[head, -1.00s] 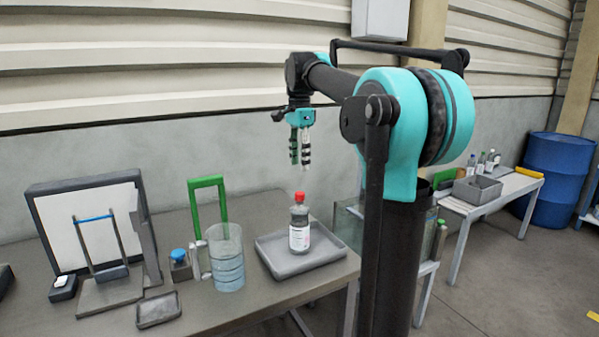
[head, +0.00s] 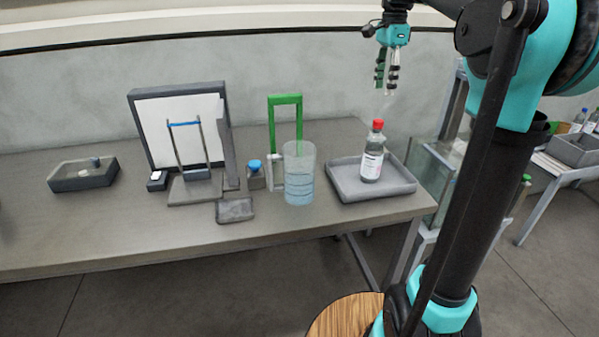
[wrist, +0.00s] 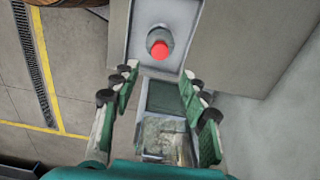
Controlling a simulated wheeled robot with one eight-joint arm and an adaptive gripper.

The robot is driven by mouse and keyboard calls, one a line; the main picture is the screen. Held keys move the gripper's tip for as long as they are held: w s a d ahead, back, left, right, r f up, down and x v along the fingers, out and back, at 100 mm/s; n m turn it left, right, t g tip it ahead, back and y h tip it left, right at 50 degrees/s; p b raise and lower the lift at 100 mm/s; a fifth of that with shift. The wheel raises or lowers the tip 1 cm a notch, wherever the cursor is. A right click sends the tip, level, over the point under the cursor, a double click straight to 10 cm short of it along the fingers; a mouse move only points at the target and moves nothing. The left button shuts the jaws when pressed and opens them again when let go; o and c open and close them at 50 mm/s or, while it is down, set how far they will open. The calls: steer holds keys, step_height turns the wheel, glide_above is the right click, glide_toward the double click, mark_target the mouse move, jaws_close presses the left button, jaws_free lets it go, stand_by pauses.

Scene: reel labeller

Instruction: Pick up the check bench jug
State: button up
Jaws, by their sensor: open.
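A clear, round vessel with bluish liquid (head: 299,180), the most jug-like thing in view, stands upright on the bench (head: 120,235) in the head view. My gripper (head: 386,82) is open and empty, pointing down, high above and to the right of the vessel. A red-capped bottle (head: 371,166) stands in a grey tray (head: 345,193) below my gripper. The bottle (wrist: 160,44) also shows from above in the wrist view, beyond my open fingers (wrist: 160,74).
A green arch (head: 285,99) stands just behind the vessel. A blue-capped jar (head: 255,178), a small dark tray (head: 235,210) and a white-panelled stand (head: 178,130) are to its left. A glass tank (head: 428,165) is beyond the bench's right end. The bench front has free room.

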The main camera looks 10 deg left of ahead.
stand_by(0.4)
steer(key=shift+o, duration=2.3)
steer(key=shift+a+n, duration=0.3)
steer(key=shift+a, duration=0.05)
steer(key=o, duration=0.8)
steer(key=s+a+n, duration=0.1)
steer(key=a+n, duration=0.2)
steer(key=n, duration=0.1)
steer(key=s+a+f+n, duration=0.1)
steer(key=a+n, duration=0.3)
steer(key=s+a+n, duration=0.1)
steer(key=a+n, duration=0.3)
steer(key=shift+s+f, duration=0.2)
steer(key=shift+s, duration=0.05)
steer(key=n, duration=1.6)
glide_above(292, 175)
steer(key=w, duration=0.5)
steer(key=f, duration=1.4)
steer(key=shift+d, duration=0.35)
steer(key=shift+w+f, duration=0.15)
steer(key=shift+f, duration=2.45)
